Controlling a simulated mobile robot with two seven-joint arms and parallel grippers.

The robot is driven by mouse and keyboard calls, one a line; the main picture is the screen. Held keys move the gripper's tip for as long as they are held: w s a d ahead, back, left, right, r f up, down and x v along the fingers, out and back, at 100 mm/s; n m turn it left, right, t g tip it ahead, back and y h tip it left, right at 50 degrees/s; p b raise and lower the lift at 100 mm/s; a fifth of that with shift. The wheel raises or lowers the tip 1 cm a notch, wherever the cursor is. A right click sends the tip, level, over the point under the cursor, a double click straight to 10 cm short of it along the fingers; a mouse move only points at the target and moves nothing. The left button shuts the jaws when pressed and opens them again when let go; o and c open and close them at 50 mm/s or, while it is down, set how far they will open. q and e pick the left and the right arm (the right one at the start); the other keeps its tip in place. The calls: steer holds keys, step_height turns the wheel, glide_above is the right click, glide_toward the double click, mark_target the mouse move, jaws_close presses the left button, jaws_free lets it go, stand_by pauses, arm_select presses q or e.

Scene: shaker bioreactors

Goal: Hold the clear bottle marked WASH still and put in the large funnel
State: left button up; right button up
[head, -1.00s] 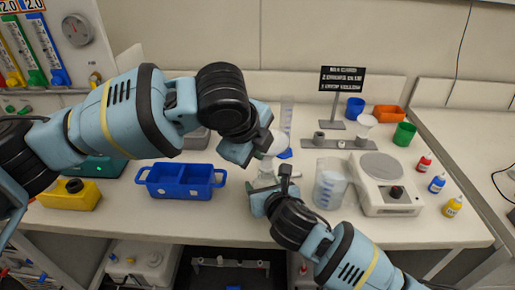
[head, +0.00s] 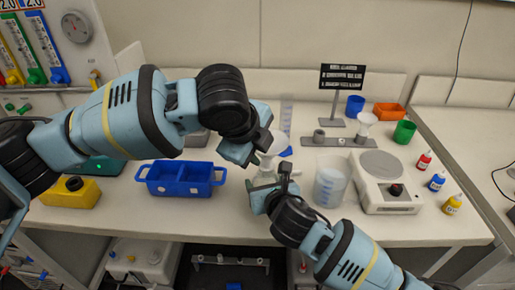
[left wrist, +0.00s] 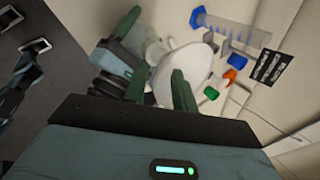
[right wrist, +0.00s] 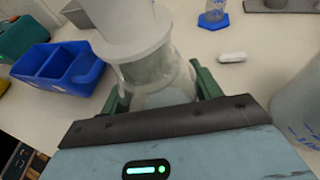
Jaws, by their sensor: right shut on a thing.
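The clear bottle (right wrist: 163,78) stands on the bench, between the fingers of my right gripper (right wrist: 160,85), which is shut on it; the WASH mark cannot be read. The large white funnel (left wrist: 190,72) is over the bottle's mouth, with its wide cone upward; it also shows in the head view (head: 278,144). Its lower end meets the top of the bottle in the right wrist view; how deep it sits cannot be told. My left gripper (left wrist: 160,72) is at the funnel's edge, its fingers apart and looking open.
A beaker (head: 331,184) and a scale (head: 385,185) stand right of the bottle. A blue two-part tray (head: 180,180) is to the left. Behind are a measuring cylinder (head: 287,115) and a rack (head: 330,141) with a small funnel (head: 366,120). Free bench lies in front of the tray.

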arm_select(q)
steer(key=v, duration=1.2)
arm_select(e)
steer(key=o, duration=1.3)
steer(key=shift+s, duration=0.1)
steer(key=v, duration=1.2)
